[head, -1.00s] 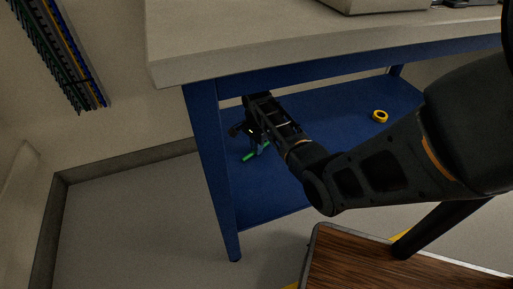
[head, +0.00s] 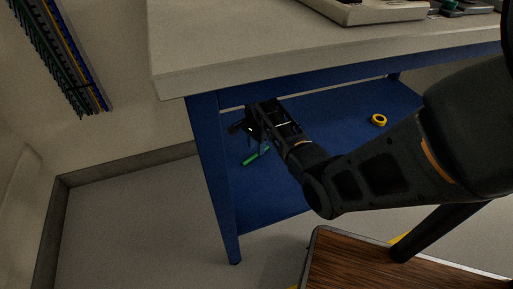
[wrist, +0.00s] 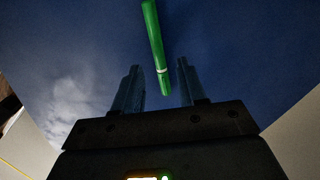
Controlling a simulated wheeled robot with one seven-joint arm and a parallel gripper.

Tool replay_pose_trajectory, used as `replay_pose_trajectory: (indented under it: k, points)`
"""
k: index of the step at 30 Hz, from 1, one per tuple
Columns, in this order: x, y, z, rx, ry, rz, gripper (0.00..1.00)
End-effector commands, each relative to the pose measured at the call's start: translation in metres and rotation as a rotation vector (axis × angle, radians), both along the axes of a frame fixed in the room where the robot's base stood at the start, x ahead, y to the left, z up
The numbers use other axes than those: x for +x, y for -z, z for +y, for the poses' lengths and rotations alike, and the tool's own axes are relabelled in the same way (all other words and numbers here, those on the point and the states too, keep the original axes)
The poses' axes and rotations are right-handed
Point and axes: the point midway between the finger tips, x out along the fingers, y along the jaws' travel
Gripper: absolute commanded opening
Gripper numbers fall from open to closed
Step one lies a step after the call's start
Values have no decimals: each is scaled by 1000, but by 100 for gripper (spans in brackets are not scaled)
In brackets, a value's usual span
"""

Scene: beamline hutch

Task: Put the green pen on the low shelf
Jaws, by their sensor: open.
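The green pen (head: 256,156) lies on the blue low shelf (head: 266,195) under the workbench. In the wrist view the pen (wrist: 154,42) runs from the top edge down to between the tips of my gripper (wrist: 157,80), with a pale band near its lower end. The two fingers are apart and neither touches the pen. In the head view my gripper (head: 250,130) is just above the shelf, beside the pen, under the bench top; its fingers are dark and hard to make out.
A yellow tape roll (head: 378,120) lies on the shelf to the right. The bench top (head: 300,50) is over my gripper, and a blue leg (head: 215,180) stands to its left. A wooden-topped surface (head: 370,266) is at the bottom. Shelf room is free around the pen.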

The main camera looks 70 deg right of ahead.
Motion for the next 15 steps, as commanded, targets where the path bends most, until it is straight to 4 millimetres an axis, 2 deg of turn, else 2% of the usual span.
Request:
replay_pose_trajectory:
  k: [1,6,10,15]
  points:
    - [0,-17,0,-1,0,-2,41]
    - [0,-53,0,-1,0,0,41]
    - [0,-74,0,-1,1,0,41]
    - [0,-89,0,0,0,0,41]
